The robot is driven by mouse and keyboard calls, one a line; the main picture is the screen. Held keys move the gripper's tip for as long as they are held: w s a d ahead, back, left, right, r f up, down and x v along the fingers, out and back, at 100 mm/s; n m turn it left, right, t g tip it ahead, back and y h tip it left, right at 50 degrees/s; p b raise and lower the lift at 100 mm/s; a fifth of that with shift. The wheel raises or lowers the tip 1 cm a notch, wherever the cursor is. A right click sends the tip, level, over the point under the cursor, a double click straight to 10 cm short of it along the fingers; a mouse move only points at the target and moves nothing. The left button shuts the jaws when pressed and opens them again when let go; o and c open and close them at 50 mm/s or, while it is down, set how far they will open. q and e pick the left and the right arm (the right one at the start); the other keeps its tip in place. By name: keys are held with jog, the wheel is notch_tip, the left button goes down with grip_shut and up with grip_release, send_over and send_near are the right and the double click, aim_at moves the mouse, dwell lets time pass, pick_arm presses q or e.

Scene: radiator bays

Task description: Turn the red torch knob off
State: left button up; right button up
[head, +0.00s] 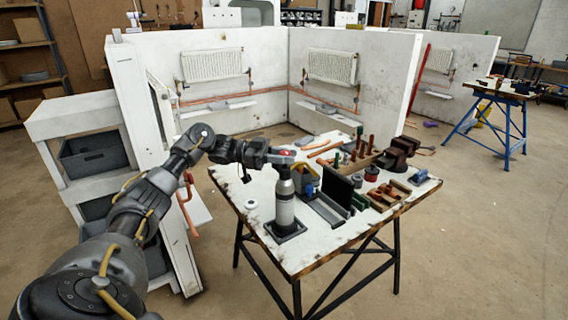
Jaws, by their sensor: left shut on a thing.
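The torch stands upright on a dark square base (286,229) near the front left of the workbench. Its grey-white cylinder (285,204) has a dark neck. The red torch knob (287,153) shows as a small red patch at the top. My left gripper (279,157) reaches in from the left at the torch's top and is shut on the knob. The fingers hide part of the knob, and its turned position cannot be made out. My right gripper is not in view.
The white-topped workbench (228,177) holds a dark upright panel (336,188), a tool tote (305,180), a vise (398,152) and several wooden-handled tools. A small white round item (250,205) lies left of the torch. White bay walls with radiators (212,64) stand behind.

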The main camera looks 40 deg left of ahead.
pick_arm(q)
jog(key=o, duration=0.9)
jog(key=shift+o, duration=0.2)
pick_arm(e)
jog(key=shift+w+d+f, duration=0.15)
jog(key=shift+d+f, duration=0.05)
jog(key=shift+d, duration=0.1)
pick_arm(q)
jog(key=shift+s+a+f, duration=0.1)
jog(key=shift+a, duration=0.2)
jog(key=b+v, duration=0.3)
jog(key=v, duration=0.4)
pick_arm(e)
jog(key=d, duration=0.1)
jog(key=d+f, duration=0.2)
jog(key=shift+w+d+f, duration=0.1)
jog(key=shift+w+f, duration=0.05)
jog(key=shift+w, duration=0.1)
